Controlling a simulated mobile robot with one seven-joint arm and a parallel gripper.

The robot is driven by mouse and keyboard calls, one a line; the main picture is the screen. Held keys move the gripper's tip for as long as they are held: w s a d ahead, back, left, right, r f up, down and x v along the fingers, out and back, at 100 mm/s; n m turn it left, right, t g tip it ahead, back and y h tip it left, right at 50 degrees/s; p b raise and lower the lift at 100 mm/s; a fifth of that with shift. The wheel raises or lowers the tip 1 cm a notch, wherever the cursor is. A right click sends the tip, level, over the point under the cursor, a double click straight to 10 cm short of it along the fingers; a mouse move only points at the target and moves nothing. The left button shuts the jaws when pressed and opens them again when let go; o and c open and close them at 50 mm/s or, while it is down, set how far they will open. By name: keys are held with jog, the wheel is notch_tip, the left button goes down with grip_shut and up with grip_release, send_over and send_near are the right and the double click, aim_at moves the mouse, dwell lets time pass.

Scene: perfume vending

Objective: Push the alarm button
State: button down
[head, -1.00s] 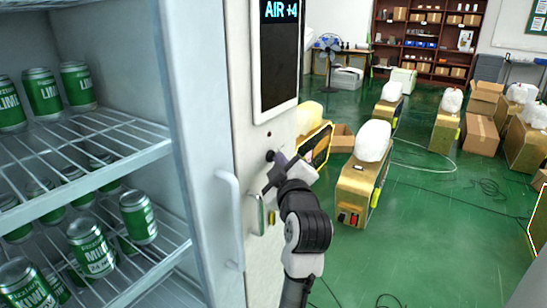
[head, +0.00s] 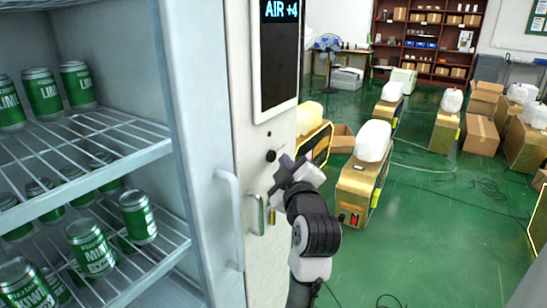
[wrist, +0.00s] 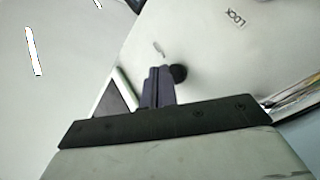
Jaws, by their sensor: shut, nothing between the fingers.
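A dark round knob (head: 270,156) sits on the white front panel, below the display; it looks like the alarm button, though I see no label saying so. In the wrist view a dark round knob (wrist: 179,72) shows just right of the fingertips, partly behind them. My gripper (head: 284,162) is shut and empty, just right of the knob in the head view. Its purple fingers also show shut together in the wrist view (wrist: 158,72). I cannot tell whether they touch the knob; a small gap shows in the head view.
The panel carries a dark display (head: 279,55) and a small metal lock or handle (head: 257,213). Left of it is a cabinet handle (head: 230,220) and shelves of green cans (head: 91,247). Right is green floor (head: 430,230) with yellow-brown units (head: 358,188). LOCK lettering shows in the wrist view.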

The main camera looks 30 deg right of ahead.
jog(key=shift+s, duration=0.15)
jog(key=s, duration=0.1)
jog(key=s+d, duration=0.1)
jog(key=s, duration=0.1)
jog(key=s+d, duration=0.1)
jog(key=shift+s, duration=0.2)
dwell(0.9)
